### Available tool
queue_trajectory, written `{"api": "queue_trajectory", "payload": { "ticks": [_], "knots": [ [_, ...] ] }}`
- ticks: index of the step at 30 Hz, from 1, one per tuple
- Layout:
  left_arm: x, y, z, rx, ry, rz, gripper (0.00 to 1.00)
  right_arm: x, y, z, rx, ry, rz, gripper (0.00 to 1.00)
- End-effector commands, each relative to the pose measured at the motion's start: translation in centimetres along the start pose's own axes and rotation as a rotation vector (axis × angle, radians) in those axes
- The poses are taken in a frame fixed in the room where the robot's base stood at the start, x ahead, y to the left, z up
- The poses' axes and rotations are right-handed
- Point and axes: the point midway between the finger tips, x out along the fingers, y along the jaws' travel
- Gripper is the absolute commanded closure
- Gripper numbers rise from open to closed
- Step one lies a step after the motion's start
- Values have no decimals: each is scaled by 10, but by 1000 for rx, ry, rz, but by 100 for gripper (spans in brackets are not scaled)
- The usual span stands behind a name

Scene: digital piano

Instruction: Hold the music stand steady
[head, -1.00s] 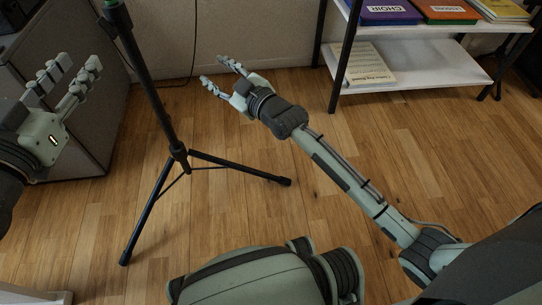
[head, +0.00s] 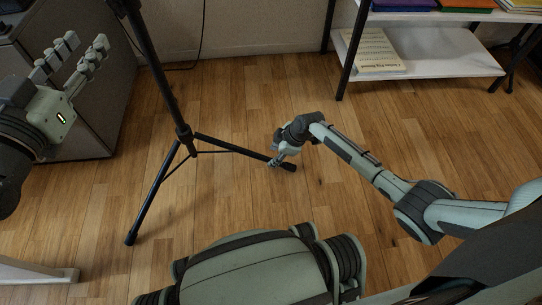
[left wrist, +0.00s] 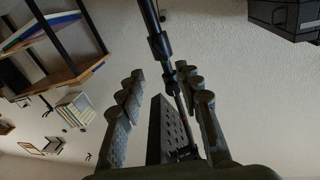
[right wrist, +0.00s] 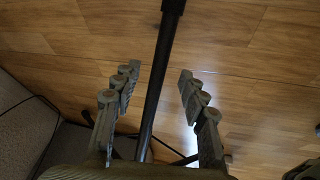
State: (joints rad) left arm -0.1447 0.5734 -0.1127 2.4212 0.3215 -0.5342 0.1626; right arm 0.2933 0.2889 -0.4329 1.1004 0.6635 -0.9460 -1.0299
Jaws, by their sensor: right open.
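The black music stand (head: 163,88) is upright on the floor in the head view, its legs spread and its top out of frame. My left gripper (head: 86,42) is open left of the post, fingers apart. In the left wrist view the post (left wrist: 158,42) and a dark perforated panel (left wrist: 167,132), perhaps the stand's desk, show between its fingers. My right gripper (head: 279,159) is low by the foot of the stand's right leg and partly hides it. In the right wrist view its open fingers frame the dark pole (right wrist: 153,90); I see no grip on it.
A grey cabinet (head: 75,105) stands at the left behind my left gripper. A white shelf (head: 440,55) with books and a booklet (head: 372,50) stands at the back right. Wooden floor (head: 235,205) is clear around the legs.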

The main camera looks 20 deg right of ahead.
Motion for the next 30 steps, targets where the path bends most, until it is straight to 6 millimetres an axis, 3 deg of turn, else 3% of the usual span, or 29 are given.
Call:
{"api": "queue_trajectory", "payload": {
  "ticks": [6, 12, 25, 30],
  "knots": [
    [0, 0, 0, 0, 0, 0, 66, 34, 0, -2, 3, 1, 0, 57],
    [0, 0, 0, 0, 0, 0, 66, 52, 0, -1, 2, 1, 1, 57],
    [0, 0, 0, 0, 0, 0, 66, 58, 0, -1, 0, 1, 3, 57],
    [0, 0, 0, 0, 0, 0, 66, 58, 0, -1, 0, 1, 3, 78]
  ]
}}
